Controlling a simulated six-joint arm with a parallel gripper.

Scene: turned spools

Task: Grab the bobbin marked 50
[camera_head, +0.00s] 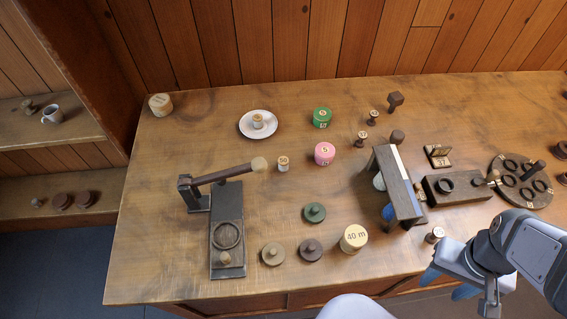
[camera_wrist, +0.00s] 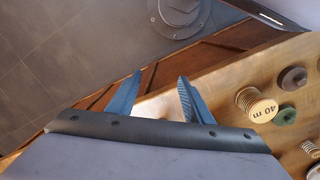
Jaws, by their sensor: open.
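A small pale bobbin (camera_head: 283,163) stands upright near the middle of the table in the head view; its top label appears to read 50. My gripper (camera_head: 447,284) is at the table's front right edge, well to the right of and nearer than that bobbin. In the wrist view my gripper (camera_wrist: 160,77) has its two blue fingers apart with nothing between them. They point past the table edge toward the floor. I cannot pick out the bobbin marked 50 in the wrist view.
A large spool marked 40 m (camera_head: 354,238) stands near the front, with a dark wooden stand (camera_head: 397,185) behind it. A small bobbin (camera_head: 435,235) is near my gripper. A lever press (camera_head: 227,235) stands left. A white saucer (camera_head: 245,127) holds another small bobbin (camera_head: 258,121).

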